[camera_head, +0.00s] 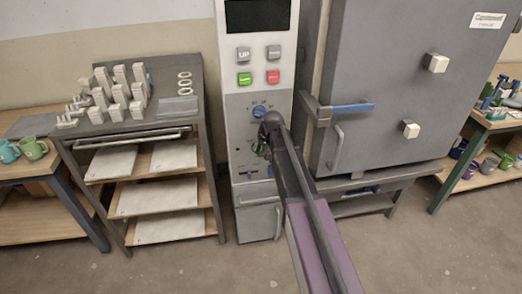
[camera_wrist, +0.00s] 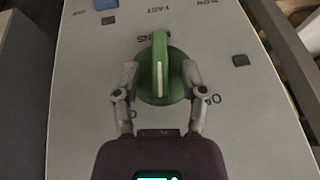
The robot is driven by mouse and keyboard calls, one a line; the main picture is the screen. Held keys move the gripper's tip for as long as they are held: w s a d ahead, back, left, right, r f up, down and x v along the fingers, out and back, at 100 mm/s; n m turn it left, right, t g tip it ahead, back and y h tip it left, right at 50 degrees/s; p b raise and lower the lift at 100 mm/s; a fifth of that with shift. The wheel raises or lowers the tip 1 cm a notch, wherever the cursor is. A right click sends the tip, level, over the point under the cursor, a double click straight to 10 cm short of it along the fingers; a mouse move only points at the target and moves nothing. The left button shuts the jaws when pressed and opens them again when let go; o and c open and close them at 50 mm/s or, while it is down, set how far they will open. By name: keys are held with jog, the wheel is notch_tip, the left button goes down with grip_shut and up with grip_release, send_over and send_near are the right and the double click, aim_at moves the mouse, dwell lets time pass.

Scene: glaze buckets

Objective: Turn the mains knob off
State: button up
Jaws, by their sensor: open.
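The mains knob (camera_wrist: 150,80) is a round green dial with a raised grip bar and a white pointer line, on a pale panel. In the wrist view its bar stands upright in the picture. My gripper (camera_wrist: 161,75) is open, with one finger on each side of the dial. I cannot tell whether the fingers touch it. Upside-down lettering lies around the dial, with "ON" at lower right; a finger partly covers the lettering at lower left. In the head view my arm covers most of the knob and gripper on the control column (camera_head: 235,115).
A blue knob (camera_head: 259,111) sits above on the column, under green (camera_head: 244,79) and red (camera_head: 273,77) buttons. A grey kiln (camera_head: 390,90) with a blue-handled latch (camera_head: 352,108) stands close on the right. A shelved cart (camera_head: 120,137) stands on the left.

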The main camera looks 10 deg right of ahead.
grip_shut()
jog(key=shift+a+h, duration=0.15)
jog(key=shift+h, duration=0.15)
dwell(0.4)
jog(key=shift+a+n+h, duration=0.15)
jog(key=shift+n+h, duration=0.15)
jog(key=shift+h, duration=0.4)
jog(key=h, duration=0.2)
jog(key=b, duration=0.1)
jog(key=shift+a+f+n+h, duration=0.25)
jog(key=shift+n+h, duration=0.05)
jog(key=shift+h, duration=0.1)
jog(key=h+b, duration=0.3)
jog(key=shift+a+f+n+h, duration=0.2)
jog(key=shift+n+h, duration=0.1)
jog(key=shift+s+h+b, duration=0.1)
jog(key=shift+h+b, duration=0.65)
jog(key=shift+h, duration=0.05)
jog(key=shift+r, duration=0.15)
